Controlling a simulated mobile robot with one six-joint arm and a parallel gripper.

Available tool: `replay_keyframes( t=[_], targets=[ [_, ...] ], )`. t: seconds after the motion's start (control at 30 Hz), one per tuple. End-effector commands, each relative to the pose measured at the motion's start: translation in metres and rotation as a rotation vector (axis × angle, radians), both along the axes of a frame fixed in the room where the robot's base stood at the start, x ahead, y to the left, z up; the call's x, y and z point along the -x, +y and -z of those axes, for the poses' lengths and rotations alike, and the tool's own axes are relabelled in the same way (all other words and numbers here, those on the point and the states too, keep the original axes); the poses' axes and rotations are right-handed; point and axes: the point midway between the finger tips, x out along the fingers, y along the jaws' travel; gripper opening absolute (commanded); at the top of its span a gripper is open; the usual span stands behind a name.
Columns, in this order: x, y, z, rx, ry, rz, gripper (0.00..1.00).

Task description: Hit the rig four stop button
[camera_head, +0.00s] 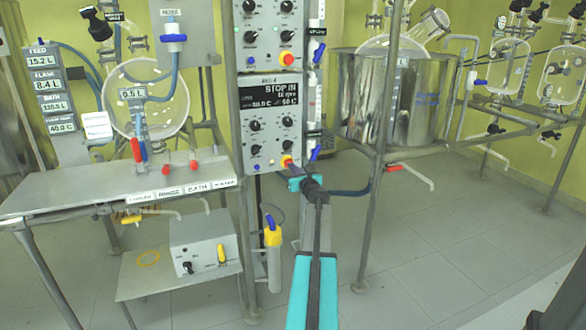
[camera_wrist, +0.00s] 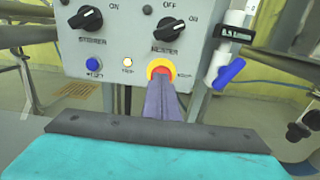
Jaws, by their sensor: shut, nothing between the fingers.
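The lower control panel (camera_head: 270,130) has a dark display with "STOP IN" in large letters. The small label above it appears to end in 4. Its stop button, red with a yellow collar, is at the panel's lower right and shows in the wrist view (camera_wrist: 160,66). In the head view, its yellow part (camera_head: 286,160) is visible and the rest is mostly hidden by my gripper (camera_head: 291,168). In the wrist view, my gripper (camera_wrist: 160,85) has its fingers together, empty, with the tips right at the button's lower edge. I cannot tell whether they touch it.
An upper panel (camera_head: 268,25) has its own red button (camera_head: 287,59). Beside the stop button are a blue button (camera_wrist: 93,64), a lit button (camera_wrist: 127,62) and a blue-handled valve (camera_wrist: 228,73). A steel vessel (camera_head: 350,100) stands to the right.

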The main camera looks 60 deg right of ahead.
Motion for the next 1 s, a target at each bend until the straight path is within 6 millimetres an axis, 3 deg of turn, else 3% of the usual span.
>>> replay_keyframes(
  t=[0.3,1.0],
  targets=[
    [0.032,0.024,0.002,-0.001,0.003,0.003,0.0],
    [0.087,0.068,0.003,-0.002,0.004,0.0,0.0]
  ],
)
